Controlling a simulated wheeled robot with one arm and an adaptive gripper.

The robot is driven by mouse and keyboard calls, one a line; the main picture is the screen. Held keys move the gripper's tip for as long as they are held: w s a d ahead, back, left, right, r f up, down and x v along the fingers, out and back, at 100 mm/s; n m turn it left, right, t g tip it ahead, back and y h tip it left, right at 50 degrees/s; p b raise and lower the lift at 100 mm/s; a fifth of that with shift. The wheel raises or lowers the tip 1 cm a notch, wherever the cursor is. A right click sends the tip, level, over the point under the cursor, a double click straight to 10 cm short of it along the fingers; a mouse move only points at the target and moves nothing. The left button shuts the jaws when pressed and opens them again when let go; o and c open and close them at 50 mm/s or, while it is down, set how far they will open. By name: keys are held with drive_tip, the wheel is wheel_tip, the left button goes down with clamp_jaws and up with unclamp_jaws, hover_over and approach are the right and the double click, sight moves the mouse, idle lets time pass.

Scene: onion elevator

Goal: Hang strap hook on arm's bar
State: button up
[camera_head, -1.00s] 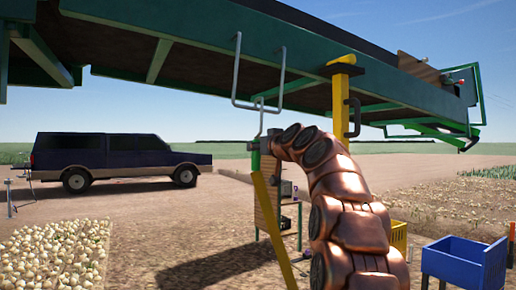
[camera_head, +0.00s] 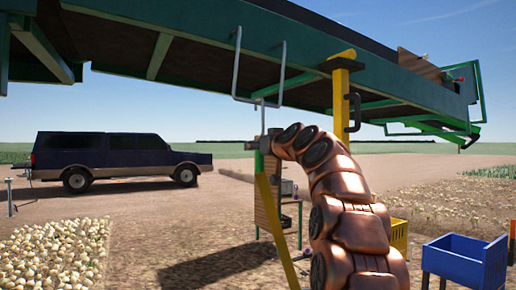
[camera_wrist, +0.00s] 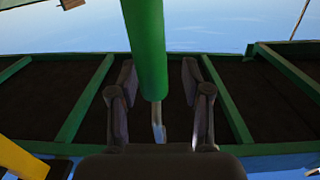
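The grey U-shaped bar (camera_head: 236,68) hangs from the side of the green elevator arm (camera_head: 205,33). My gripper (camera_head: 257,144) is just below the bar's lower edge in the head view, at the top of the yellow strap (camera_head: 278,238). A thin grey hook (camera_head: 263,118) stands upright above my gripper and reaches the bar's lower edge; its contact is too small to tell. In the wrist view, a green grip (camera_wrist: 148,50) with the grey hook (camera_wrist: 158,130) lies between my fingers (camera_wrist: 160,105), which are apart with a gap at the right.
A yellow post with a black handle (camera_head: 341,95) stands close right of my arm. A wooden rack (camera_head: 268,208) is behind the strap. Yellow and blue crates (camera_head: 455,265) stand at the right.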

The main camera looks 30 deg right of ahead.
drive_tip(key=shift+o, duration=0.2)
drive_tip(key=shift+s, duration=0.1)
drive_tip(key=s+a, duration=0.1)
drive_tip(key=s, duration=1)
drive_tip(key=shift+s+r, duration=0.25)
drive_tip(key=shift+s, duration=0.15)
drive_tip(key=w+a+f+n+g+y, duration=0.2)
drive_tip(key=a+f+g+y, duration=0.15)
drive_tip(key=a+f, duration=0.8)
drive_tip(key=s+a+f+g+y+p, duration=0.1)
drive_tip(key=s+a+f+g, duration=0.2)
drive_tip(key=a+f, duration=0.4)
drive_tip(key=s+a+f+g, duration=0.35)
drive_tip(key=a+f, duration=0.25)
drive_tip(key=f, duration=0.2)
drive_tip(key=s+a+f+g+h, duration=0.1)
drive_tip(key=s+f+g, duration=0.3)
drive_tip(key=s+f, duration=0.8)
drive_tip(key=s+a+f+g+h+p, duration=0.1)
drive_tip(key=s+f+g, duration=0.4)
drive_tip(key=s+f, duration=0.6)
drive_tip(key=s+h, duration=0.1)
drive_tip(key=s, duration=0.7)
drive_tip(key=shift+s+a+f, duration=0.15)
drive_tip(key=shift+a+f, duration=0.2)
drive_tip(key=shift+a, duration=0.05)
